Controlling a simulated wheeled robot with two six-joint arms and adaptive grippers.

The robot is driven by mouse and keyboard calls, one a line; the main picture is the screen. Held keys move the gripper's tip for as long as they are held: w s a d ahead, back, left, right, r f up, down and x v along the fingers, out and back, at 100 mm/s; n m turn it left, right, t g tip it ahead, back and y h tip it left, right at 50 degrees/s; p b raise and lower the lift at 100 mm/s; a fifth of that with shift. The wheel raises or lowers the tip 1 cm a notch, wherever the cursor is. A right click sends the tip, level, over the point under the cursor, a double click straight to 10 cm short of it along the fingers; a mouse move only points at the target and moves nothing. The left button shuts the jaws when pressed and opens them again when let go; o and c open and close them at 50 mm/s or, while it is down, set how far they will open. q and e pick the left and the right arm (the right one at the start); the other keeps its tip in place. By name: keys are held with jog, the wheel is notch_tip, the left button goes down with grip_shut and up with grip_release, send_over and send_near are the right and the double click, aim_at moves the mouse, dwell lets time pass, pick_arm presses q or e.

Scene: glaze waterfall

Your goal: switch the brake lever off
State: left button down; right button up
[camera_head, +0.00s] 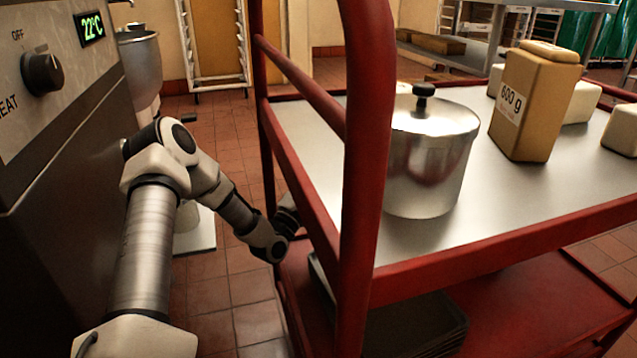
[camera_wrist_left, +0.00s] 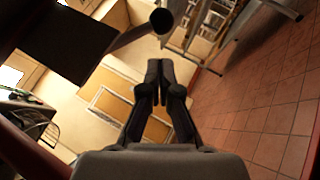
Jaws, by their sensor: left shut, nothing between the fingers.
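My left arm (camera_head: 265,240) reaches down to the left side of the red cart (camera_head: 365,150) in the head view; the cart's frame hides most of the gripper there. In the left wrist view my left gripper (camera_wrist_left: 159,70) is shut and empty, its black fingertips together. Just above the fingertips in that picture is a dark rod with a round end (camera_wrist_left: 161,20), apart from them in the picture. It may be the brake lever, but I cannot tell for sure. No lever can be made out in the head view. My right gripper is in neither view.
The cart's top carries a lidded steel pot (camera_head: 432,150), a tan "600 g" container (camera_head: 535,105) and pale blocks. Trays (camera_head: 430,325) lie on its lower shelf. An appliance with a knob (camera_head: 42,72) stands left. Tiled floor (camera_head: 230,290) shows between.

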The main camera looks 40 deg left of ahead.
pick_arm(q)
jog(key=b+x, duration=0.2)
jog(key=x, duration=0.4)
jog(key=shift+w+b, duration=0.3)
jog(key=shift+w, duration=0.1)
jog(key=shift+r, duration=0.1)
